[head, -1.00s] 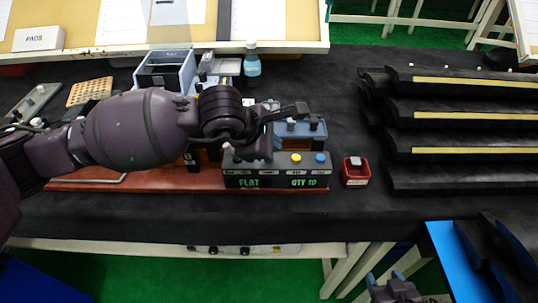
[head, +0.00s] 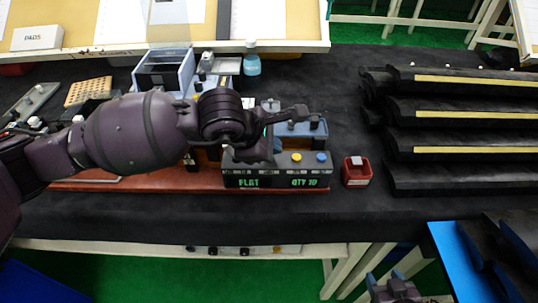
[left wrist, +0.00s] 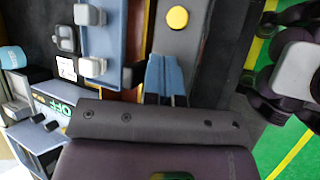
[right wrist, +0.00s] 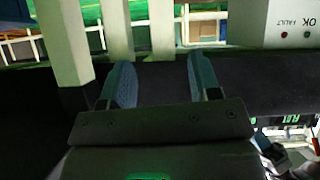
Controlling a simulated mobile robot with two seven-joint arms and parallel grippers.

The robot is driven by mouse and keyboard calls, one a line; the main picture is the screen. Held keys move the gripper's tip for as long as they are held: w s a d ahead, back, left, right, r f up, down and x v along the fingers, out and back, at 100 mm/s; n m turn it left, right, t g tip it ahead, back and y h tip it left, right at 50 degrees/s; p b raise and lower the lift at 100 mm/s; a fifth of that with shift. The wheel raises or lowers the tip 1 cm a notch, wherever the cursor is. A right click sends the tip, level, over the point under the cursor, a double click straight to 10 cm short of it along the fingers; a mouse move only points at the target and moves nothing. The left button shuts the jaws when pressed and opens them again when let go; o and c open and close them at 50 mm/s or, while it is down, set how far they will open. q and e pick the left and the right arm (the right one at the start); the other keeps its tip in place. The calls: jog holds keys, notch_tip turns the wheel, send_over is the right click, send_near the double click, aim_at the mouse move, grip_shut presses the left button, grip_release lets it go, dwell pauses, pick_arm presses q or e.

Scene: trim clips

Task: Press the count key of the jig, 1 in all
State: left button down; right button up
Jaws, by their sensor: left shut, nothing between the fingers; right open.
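The jig's control box (head: 275,181) stands on the front of the bench and shows green "FLAT" and "QTY 10" text. A yellow key (head: 296,157) and a blue key (head: 321,157) are on its top right. The key labels are too small to read, so I cannot tell which is the count key. My left gripper (head: 265,152) is shut and empty over the box's top, left of the yellow key. In the left wrist view its blue fingertips (left wrist: 164,60) are together, with the yellow key (left wrist: 177,18) beyond them. My right gripper (right wrist: 160,80) is open and empty, low before the bench.
A small red bin (head: 356,172) stands right of the box. Black stepped racks (head: 460,130) fill the right side. A blue open box (head: 164,72) and a bottle (head: 251,64) stand behind my left arm. Dark bench surface is free between bin and racks.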

jog(key=shift+s+f, duration=0.1)
jog(key=shift+s, duration=0.1)
pick_arm(q)
jog(key=shift+f, duration=0.15)
pick_arm(e)
jog(key=shift+s+d+f, duration=0.15)
jog(key=shift+s+f, duration=0.2)
jog(key=shift+s, duration=0.05)
